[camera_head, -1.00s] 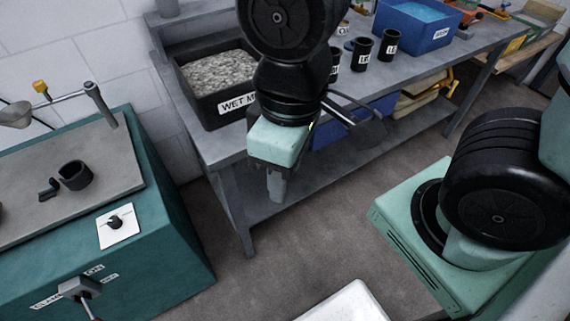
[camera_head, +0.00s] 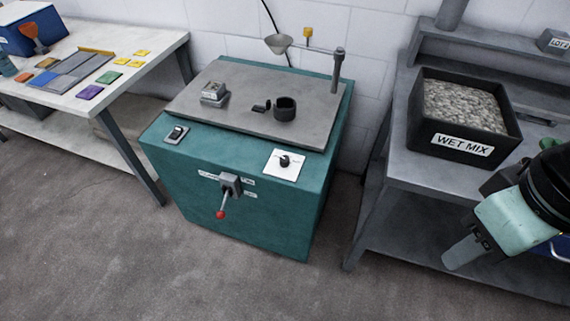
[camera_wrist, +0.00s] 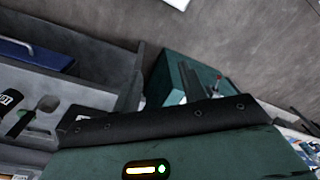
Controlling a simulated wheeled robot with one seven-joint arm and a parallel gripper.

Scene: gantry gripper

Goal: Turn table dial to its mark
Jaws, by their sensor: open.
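The table dial is a small black knob (camera_head: 285,160) on a white square plate (camera_head: 272,168). It sits on the front right of the top of the teal machine cabinet (camera_head: 250,215). A mark on the plate is too small to read. My gripper (camera_head: 462,253) is at the right of the head view, in front of the grey bench, well apart from the dial. Its fingers look close together from this side, and nothing shows between them. In the wrist view the teal cabinet (camera_wrist: 175,75) shows behind the gripper body; the dial cannot be made out.
A red-tipped lever (camera_head: 222,205) sticks out of the cabinet front. A black cup (camera_head: 285,108) and a lamp-like funnel (camera_head: 278,43) are on top. The WET MIX bin (camera_head: 425,128) stands on the right bench (camera_head: 390,175). The floor in front is clear.

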